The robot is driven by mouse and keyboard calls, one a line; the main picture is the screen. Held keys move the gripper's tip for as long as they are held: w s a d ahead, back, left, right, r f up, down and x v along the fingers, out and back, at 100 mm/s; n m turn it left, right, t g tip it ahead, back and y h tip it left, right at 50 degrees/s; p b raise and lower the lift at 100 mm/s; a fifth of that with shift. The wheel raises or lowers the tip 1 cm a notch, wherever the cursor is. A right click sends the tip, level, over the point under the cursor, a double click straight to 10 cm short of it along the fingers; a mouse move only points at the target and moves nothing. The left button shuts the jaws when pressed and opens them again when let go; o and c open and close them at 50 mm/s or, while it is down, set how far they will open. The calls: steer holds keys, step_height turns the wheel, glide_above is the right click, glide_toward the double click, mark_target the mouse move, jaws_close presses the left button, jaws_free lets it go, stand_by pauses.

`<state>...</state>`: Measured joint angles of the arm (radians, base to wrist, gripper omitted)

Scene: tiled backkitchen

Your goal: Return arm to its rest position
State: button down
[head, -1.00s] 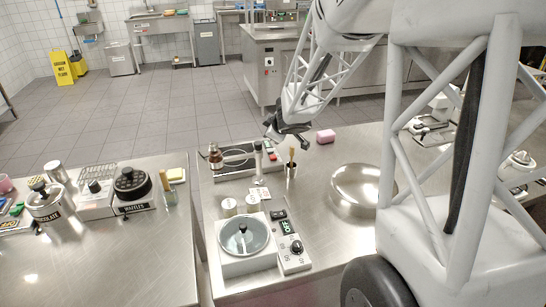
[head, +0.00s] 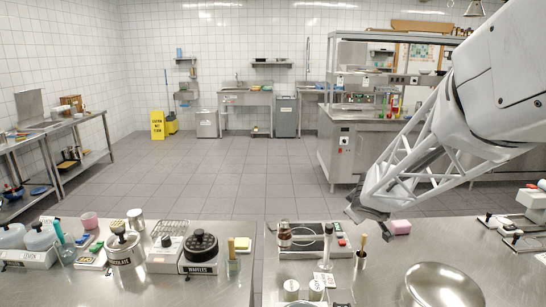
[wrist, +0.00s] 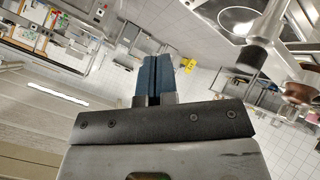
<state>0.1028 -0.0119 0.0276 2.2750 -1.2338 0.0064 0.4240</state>
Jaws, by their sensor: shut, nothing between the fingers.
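My gripper (wrist: 151,78) shows in the wrist view with its two dark blue fingers pressed together and nothing between them. In the head view my arm comes in from the upper right, and its end (head: 358,211) hangs above the right counter (head: 388,262), near the pink block (head: 400,227). The fingertips are small and hard to make out there. The gripper appears apart from the things on the counter.
A waffle maker (head: 201,250) and chocolate pot (head: 125,252) stand on the left counter.

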steer(key=s+r+m+g+h, duration=0.1)
steer(key=s+r+m+g, duration=0.15)
steer(key=s, duration=0.65)
steer(key=s+r+m+g+h, duration=0.1)
steer(key=s+r+m+h, duration=0.15)
steer(key=s, duration=0.65)
steer(key=s+a+f+m+g+y, duration=0.1)
steer(key=s+a+g+y, duration=0.1)
steer(key=s, duration=0.8)
steer(key=s+a+m+g+y, duration=0.1)
steer(key=s+a, duration=0.3)
steer(key=s, duration=0.6)
steer(key=shift+s+a+f+m+g+y, duration=0.3)
steer(key=shift+a+f+m+g+y, duration=0.1)
steer(key=shift+m+y, duration=0.3)
steer(key=shift+w, duration=0.1)
stand_by(0.3)
